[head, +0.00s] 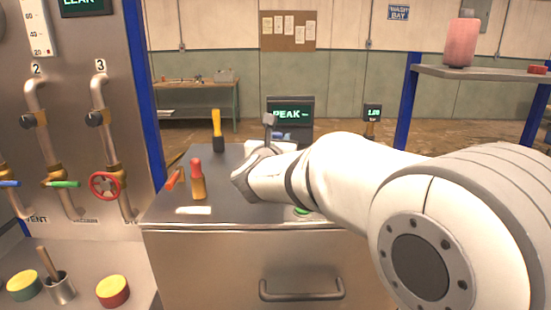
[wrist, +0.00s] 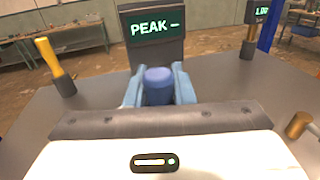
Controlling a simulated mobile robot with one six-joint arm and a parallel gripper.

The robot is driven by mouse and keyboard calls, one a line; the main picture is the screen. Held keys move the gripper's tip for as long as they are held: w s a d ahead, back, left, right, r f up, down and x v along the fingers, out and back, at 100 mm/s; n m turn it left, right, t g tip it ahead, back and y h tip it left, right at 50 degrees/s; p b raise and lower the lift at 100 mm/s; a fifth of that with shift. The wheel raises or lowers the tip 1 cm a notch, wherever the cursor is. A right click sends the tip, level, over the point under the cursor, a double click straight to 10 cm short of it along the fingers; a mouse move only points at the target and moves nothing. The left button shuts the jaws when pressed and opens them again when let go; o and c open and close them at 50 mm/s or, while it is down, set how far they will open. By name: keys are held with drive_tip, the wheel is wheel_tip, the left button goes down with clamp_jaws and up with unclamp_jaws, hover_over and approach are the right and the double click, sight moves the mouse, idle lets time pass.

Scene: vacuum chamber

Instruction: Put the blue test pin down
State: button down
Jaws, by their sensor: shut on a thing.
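The blue test pin (wrist: 158,84) stands upright between the pale blue fingers of my gripper (wrist: 158,92) in the wrist view, in front of the dark PEAK display (wrist: 155,35). My gripper is shut on the pin, and only its upper part shows. Its lower end is hidden behind my gripper's body, so I cannot tell whether it touches the bench top. In the head view my arm reaches over the grey bench top (head: 225,205), and my wrist hides most of the gripper and the pin.
A yellow-and-black tool (head: 217,130) stands at the bench's back left. A red-and-amber tool (head: 198,180) and a small red item (head: 174,180) are nearer the left front. A small readout (head: 372,113) is at the back right. A pipe panel (head: 75,150) borders the left side.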

drive_tip(key=shift+s+a+f, duration=0.15)
drive_tip(key=shift+f, duration=1.9)
drive_tip(key=shift+f, duration=0.2)
drive_tip(key=c, duration=1.2)
unclamp_jaws()
drive_tip(key=shift+r, duration=0.1)
drive_tip(key=shift+c, duration=0.2)
drive_tip(key=shift+r, duration=0.1)
drive_tip(key=b+v, duration=0.2)
drive_tip(key=v, duration=1)
